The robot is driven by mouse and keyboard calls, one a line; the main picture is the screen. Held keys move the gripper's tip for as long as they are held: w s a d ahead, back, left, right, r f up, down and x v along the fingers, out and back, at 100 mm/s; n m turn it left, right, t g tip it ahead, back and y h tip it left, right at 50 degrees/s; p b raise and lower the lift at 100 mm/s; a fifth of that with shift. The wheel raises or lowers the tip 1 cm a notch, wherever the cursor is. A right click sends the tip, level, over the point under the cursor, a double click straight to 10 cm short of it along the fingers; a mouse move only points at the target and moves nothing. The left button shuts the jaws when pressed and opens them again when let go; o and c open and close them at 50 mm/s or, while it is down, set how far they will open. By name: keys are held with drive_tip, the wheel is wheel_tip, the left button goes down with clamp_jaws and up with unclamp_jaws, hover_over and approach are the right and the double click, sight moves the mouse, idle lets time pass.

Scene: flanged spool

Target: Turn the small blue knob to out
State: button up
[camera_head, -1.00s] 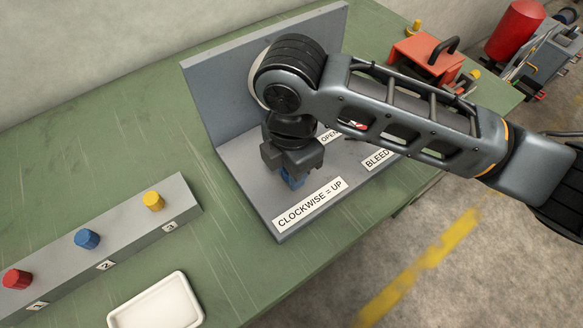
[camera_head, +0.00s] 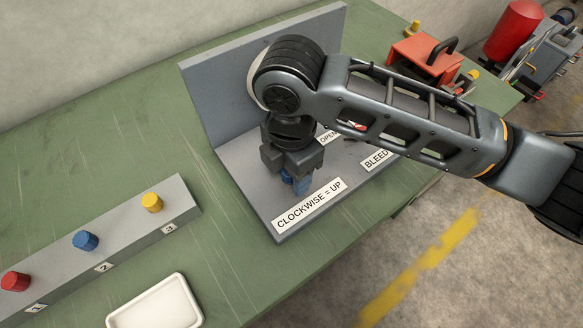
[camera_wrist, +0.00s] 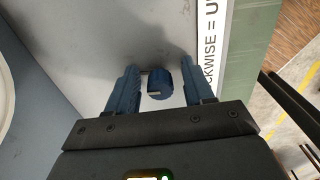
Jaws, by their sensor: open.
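In the wrist view a small blue knob (camera_wrist: 160,83) with a pale mark on its edge stands on the grey panel. My gripper (camera_wrist: 160,72) is open, with one blue finger left of the knob and one right of it, a gap showing on each side. In the head view my gripper (camera_head: 297,184) points down at the panel base (camera_head: 247,179), just behind the label "CLOCKWISE = UP" (camera_head: 309,204). The knob cannot be told apart from the blue fingers there. Labels "OPEN" (camera_head: 328,136) and "BLEED" (camera_head: 376,159) are partly hidden by my arm.
A grey strip (camera_head: 130,232) at left carries red (camera_head: 15,281), blue (camera_head: 85,240) and yellow (camera_head: 152,202) knobs, numbered 1 to 3. A white tray (camera_head: 155,302) lies in front. An upright grey panel (camera_head: 215,95) stands behind my gripper. Green bench is clear at back left.

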wheel_tip(320, 180, up, 8)
drive_tip(key=shift+f+b, duration=0.1)
drive_tip(key=shift+b, duration=0.2)
idle(0.4)
